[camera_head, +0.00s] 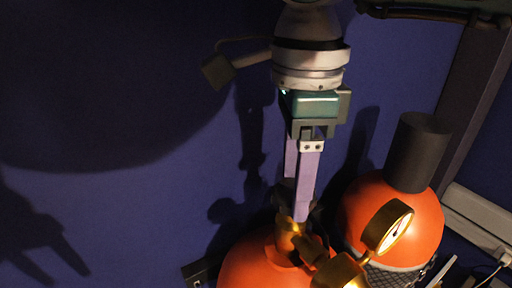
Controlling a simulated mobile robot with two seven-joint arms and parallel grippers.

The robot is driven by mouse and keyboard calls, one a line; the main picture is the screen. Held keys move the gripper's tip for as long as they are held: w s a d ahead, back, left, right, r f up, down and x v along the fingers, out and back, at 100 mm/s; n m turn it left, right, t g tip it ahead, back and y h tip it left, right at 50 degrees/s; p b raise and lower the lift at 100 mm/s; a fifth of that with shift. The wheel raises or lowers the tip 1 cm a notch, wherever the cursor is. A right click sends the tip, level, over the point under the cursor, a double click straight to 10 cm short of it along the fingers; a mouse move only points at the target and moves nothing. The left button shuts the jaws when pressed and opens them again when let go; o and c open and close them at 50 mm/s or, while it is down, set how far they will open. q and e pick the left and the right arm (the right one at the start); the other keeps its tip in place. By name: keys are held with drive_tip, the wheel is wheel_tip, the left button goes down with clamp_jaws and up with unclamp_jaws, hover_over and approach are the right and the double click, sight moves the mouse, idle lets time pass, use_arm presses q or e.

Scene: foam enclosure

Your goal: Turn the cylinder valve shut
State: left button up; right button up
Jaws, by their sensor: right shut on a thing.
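An orange cylinder (248,266) stands at the bottom middle, its lower part cut off by the picture edge. The brass cylinder valve (287,238) sits on its top, with dark parts around its upper end. My right gripper (298,207) reaches down from the top, and its two long lilac fingers are shut on the cylinder valve at its upper end. The fingertips partly hide the grip, so the exact contact is hard to see. A brass gauge (388,228) with a pale dial is beside the valve on the right. My left gripper is not in view.
A second orange cylinder (372,216) with a dark cap (418,150) stands close on the right. A dark blue wall (110,70) fills the background, with arm and gripper shadows on it. A dark post (476,95) rises at the right. The left side looks free of objects.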

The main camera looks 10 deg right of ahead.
drive_tip(key=m+b, duration=0.2)
drive_tip(key=shift+f+b, duration=0.3)
drive_tip(key=shift+f, duration=0.05)
drive_tip(key=shift+r+m+b, duration=0.25)
drive_tip(key=shift+m+b, duration=0.15)
drive_tip(key=shift+m, duration=0.3)
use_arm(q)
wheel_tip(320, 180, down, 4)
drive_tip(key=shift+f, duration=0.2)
use_arm(e)
drive_tip(key=shift+r, duration=0.15)
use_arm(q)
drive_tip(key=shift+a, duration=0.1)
use_arm(e)
drive_tip(key=o, duration=1.4)
use_arm(q)
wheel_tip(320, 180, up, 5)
drive_tip(key=p, duration=0.5)
use_arm(e)
wheel_tip(320, 180, up, 10)
drive_tip(key=shift+f, duration=0.1)
